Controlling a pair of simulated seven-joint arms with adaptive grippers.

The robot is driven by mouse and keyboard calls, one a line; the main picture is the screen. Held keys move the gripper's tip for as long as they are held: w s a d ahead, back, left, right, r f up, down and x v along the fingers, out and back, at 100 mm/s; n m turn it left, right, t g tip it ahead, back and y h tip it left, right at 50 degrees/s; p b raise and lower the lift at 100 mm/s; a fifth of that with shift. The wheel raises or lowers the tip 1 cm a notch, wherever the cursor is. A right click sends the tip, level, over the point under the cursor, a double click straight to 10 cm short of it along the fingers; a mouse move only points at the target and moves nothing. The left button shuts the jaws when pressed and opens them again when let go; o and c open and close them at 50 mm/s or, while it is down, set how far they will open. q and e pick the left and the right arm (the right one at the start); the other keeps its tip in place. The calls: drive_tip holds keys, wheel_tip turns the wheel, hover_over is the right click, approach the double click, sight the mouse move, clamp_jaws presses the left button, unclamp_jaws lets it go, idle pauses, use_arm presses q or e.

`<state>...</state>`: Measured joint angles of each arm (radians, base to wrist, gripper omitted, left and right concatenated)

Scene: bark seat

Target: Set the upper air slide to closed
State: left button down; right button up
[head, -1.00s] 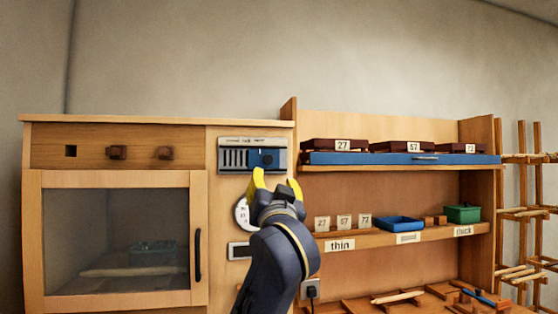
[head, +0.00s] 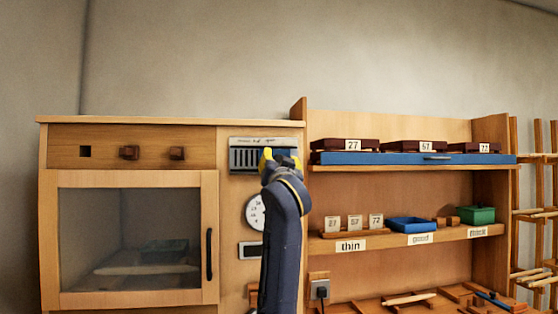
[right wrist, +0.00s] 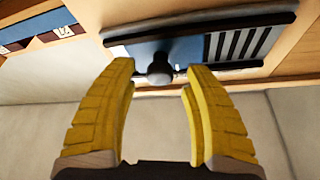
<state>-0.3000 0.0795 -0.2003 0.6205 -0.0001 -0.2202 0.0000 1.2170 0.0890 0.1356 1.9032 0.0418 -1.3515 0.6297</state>
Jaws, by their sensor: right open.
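The upper air slide is a metal panel (head: 245,142) at the top of the wooden column right of the glass door. Its dark vent slots (head: 247,159) show on the left, and my gripper hides most of the blue slide plate. In the right wrist view, turned over, the blue plate (right wrist: 188,51) carries a dark round knob (right wrist: 158,72), with the open slots (right wrist: 243,45) beside it. My right gripper (head: 281,158) is open, its yellow fingertips on either side of the knob with gaps showing. My left gripper is not in view.
Below the panel are a round white dial (head: 255,213) and a small dark display (head: 250,250). The glass-doored cabinet (head: 130,240) stands left. Right are shelves with a long blue tray (head: 400,159) and number-tagged boxes. The wall above is clear.

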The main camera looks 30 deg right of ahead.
drive_tip(key=shift+x, duration=0.75)
drive_tip(key=shift+o, duration=0.3)
clamp_jaws()
drive_tip(key=shift+r, duration=0.1)
